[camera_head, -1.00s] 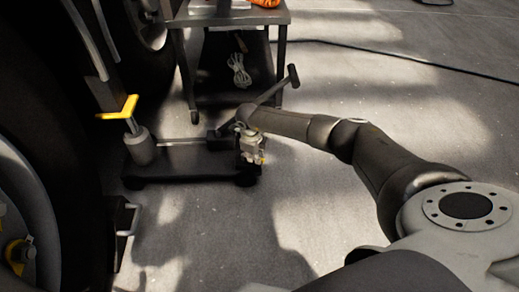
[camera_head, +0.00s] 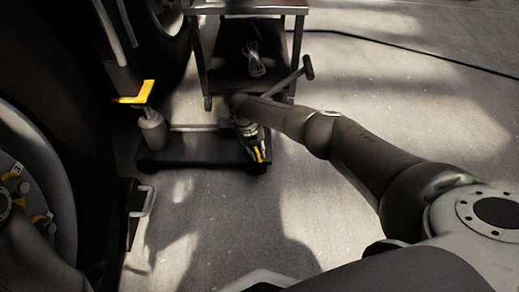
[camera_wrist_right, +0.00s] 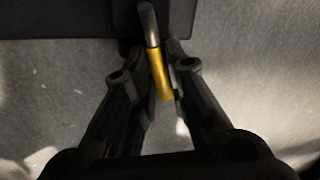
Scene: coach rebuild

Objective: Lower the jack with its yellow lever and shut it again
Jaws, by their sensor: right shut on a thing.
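The jack's dark low base (camera_head: 195,158) stands on the floor beside the big wheels. Its grey cylinder (camera_head: 152,132) is upright at the left end, with a yellow bracket-shaped top piece (camera_head: 136,94) raised above it. The yellow lever (camera_wrist_right: 161,76) is a short yellow sleeve on a grey rod. My right gripper (camera_wrist_right: 163,70) is shut on the lever, one finger on each side. In the head view my right gripper (camera_head: 255,143) is at the right end of the jack, and my own arm partly hides that end. My left gripper is not seen.
A dark cart (camera_head: 248,9) with a coiled cable on its lower shelf stands just behind the jack. A T-shaped handle (camera_head: 292,77) rises behind my right forearm. A large wheel (camera_head: 45,150) and a small step (camera_head: 140,205) are at left.

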